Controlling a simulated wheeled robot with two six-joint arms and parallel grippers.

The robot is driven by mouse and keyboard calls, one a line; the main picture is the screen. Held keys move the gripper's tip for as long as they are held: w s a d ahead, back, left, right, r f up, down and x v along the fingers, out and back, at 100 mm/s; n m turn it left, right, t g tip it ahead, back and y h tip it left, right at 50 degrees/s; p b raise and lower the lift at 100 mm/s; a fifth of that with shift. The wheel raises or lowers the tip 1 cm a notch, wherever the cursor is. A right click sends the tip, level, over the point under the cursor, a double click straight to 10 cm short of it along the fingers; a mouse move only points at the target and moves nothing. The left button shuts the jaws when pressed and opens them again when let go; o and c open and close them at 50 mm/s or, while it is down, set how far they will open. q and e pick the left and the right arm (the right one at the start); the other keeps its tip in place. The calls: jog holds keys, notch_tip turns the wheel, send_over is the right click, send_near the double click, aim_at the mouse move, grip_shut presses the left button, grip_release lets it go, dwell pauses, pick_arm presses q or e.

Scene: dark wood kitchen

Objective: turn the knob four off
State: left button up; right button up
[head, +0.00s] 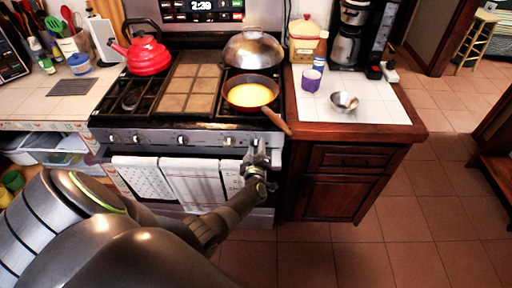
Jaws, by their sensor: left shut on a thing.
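The stove front panel (205,138) carries a row of light-coloured knobs; one clear knob (182,140) is near the middle and another (228,141) is further right. My left gripper (256,146) is at the right end of this panel, with its arm reaching in from the lower left. It is shut on a stove knob there, which the fingers mostly hide. The knob's pointer and turn angle cannot be made out. My right gripper is not in view.
A pan with yellow contents (250,94) sits on the right burner, its wooden handle (277,120) jutting past the front edge near my left gripper. A red kettle (147,55) stands at the back left. Towels (190,180) hang below the knobs.

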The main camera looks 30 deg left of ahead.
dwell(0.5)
pick_arm(q)
jog(key=o, duration=1)
jog(key=shift+s+d, duration=0.35)
jog(key=shift+s, duration=0.15)
jog(key=v, duration=1.6)
jog(key=shift+d+f, duration=0.1)
jog(key=shift+d, duration=0.05)
